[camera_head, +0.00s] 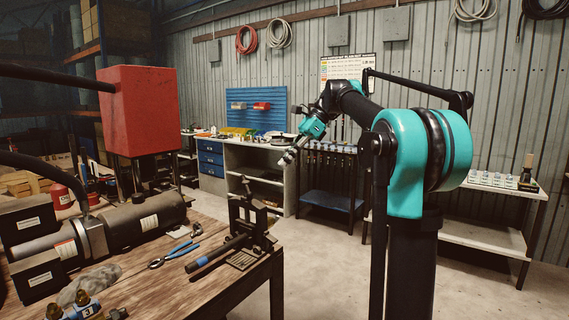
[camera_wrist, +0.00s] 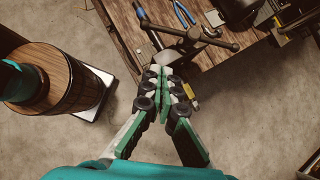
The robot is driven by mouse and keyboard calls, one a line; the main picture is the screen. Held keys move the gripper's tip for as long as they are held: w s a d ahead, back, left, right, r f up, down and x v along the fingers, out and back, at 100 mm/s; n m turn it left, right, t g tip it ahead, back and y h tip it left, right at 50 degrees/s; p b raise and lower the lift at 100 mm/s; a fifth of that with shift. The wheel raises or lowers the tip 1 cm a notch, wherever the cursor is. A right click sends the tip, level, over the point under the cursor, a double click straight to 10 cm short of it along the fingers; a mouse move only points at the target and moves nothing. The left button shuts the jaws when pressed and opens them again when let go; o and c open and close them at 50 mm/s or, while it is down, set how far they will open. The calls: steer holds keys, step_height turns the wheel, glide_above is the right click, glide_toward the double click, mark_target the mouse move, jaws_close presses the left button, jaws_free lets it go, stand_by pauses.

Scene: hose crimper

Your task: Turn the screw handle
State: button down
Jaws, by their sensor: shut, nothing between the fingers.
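The hose crimper (camera_head: 252,218) is a dark metal frame with an upright screw, at the right corner of the wooden bench. In the wrist view, its screw handle (camera_wrist: 215,40) is a dark crossbar just beyond my fingertips. A black hose (camera_head: 220,252) with a blue band lies through the crimper's base. My gripper (camera_head: 288,157) hangs in the air right of and above the crimper in the head view. In the wrist view my gripper (camera_wrist: 163,74) is shut and empty, its fingertips together near the crimper. I cannot tell whether the tips touch it.
Blue-handled pliers (camera_head: 172,254) lie on the wooden bench (camera_head: 215,290) left of the crimper. In the wrist view, a wooden barrel-like thing (camera_wrist: 52,85) stands at left. Open floor (camera_head: 320,270) lies right of the bench.

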steer(key=x, duration=0.3)
steer(key=a+x, duration=0.1)
steer(key=x, duration=0.2)
steer(key=r+x, duration=0.1)
steer(key=x, duration=0.3)
steer(key=shift+s+a+r, duration=0.1)
steer(key=shift+a+r, duration=0.05)
steer(key=shift+a, duration=0.05)
steer(key=shift+s+a, duration=0.1)
steer(key=shift+a, duration=0.45)
steer(key=shift+s+a+m+t, duration=0.2)
steer(key=shift+m+t, duration=0.2)
steer(key=shift+m, duration=0.15)
steer(key=shift+s+a+m+t, duration=0.25)
steer(key=shift+m+t, duration=0.15)
steer(key=shift+m, duration=0.15)
